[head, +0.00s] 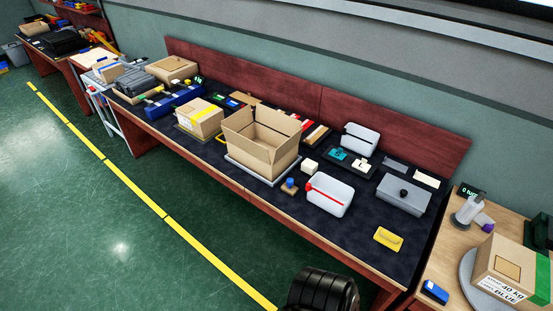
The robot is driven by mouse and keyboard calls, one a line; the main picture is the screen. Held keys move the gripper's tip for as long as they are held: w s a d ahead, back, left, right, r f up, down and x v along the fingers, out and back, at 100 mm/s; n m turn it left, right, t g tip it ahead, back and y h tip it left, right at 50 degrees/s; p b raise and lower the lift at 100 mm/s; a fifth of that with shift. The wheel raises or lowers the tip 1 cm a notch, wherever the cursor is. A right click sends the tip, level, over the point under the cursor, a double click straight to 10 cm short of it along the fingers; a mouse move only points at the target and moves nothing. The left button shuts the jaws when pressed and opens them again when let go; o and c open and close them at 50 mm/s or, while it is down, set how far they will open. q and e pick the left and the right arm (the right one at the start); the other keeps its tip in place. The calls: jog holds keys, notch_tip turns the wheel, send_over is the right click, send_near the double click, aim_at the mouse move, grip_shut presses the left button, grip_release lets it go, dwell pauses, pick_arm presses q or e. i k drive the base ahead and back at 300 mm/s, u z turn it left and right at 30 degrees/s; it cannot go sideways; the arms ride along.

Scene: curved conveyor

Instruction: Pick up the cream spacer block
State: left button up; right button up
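A small cream block (310,167) sits on the dark mat of the long bench, between the open cardboard box (262,142) and the white bin with a red strip (328,194). Its top and front are uncovered, and nothing rests on it. Other pale cream pieces (361,164) lie on a black tray behind it, near teal pieces (338,154). Neither of my grippers is in the head view, so their position relative to the block does not show.
A wooden piece with a blue knob (290,186) stands just in front of the block. A grey lidded box (402,195) and a yellow item (388,239) are to the right. The mat's front right area is mostly clear. A red-brown backboard (350,107) runs along the back.

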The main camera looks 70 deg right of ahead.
aim_at(309, 166)
jog(key=i, duration=1.65)
jog(key=z, duration=1.5)
